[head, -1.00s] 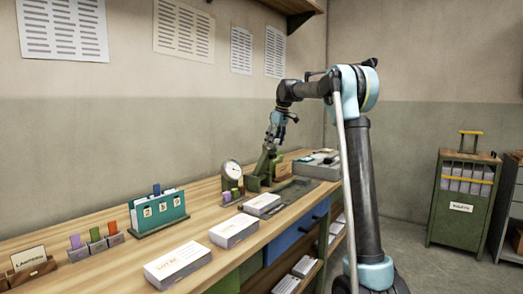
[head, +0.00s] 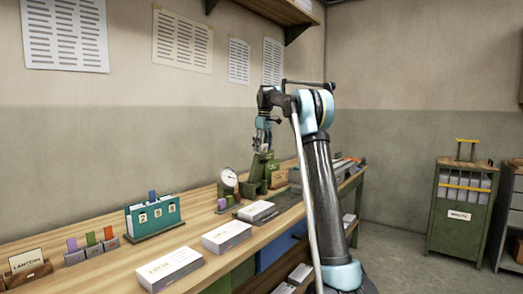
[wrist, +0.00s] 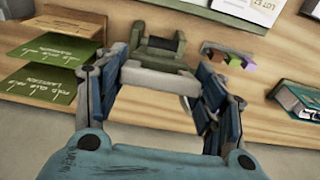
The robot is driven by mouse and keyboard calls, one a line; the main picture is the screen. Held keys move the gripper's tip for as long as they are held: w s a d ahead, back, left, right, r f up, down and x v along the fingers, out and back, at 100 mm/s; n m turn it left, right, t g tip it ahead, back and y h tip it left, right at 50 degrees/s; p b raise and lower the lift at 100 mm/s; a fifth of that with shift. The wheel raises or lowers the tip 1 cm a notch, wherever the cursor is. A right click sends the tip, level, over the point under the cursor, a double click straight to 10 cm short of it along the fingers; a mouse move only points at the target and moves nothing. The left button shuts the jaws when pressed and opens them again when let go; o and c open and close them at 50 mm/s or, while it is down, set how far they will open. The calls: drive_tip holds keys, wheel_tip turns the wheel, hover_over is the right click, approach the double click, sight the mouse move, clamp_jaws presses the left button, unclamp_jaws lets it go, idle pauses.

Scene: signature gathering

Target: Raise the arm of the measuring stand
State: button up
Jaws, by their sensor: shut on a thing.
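The measuring stand (head: 256,178) is a green block-like piece on the far part of the wooden bench, just right of the round white dial (head: 229,178). In the head view my gripper (head: 262,150) points down at the stand's upper part. In the wrist view the stand (wrist: 158,45) is at the top middle. Its grey-green arm (wrist: 158,76) lies crosswise between my two fingers, and my gripper (wrist: 160,84) is shut on it. The arm's exact angle is hard to tell, and my fingers hide its ends.
Labelled white boxes (head: 226,236) line the bench's front edge. A teal card holder (head: 154,216) and small coloured holders stand to the left. In the wrist view, green cards (wrist: 42,68) lie left of the stand and small coloured blocks (wrist: 228,60) right.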

drive_tip(key=o, duration=1.5)
drive_tip(key=shift+w+f, duration=0.1)
drive_tip(key=shift+w, duration=0.05)
drive_tip(key=r, duration=1.2)
drive_tip(key=shift+s+d, duration=0.25)
drive_tip(key=shift+d, duration=0.1)
drive_tip(key=shift+a, duration=0.1)
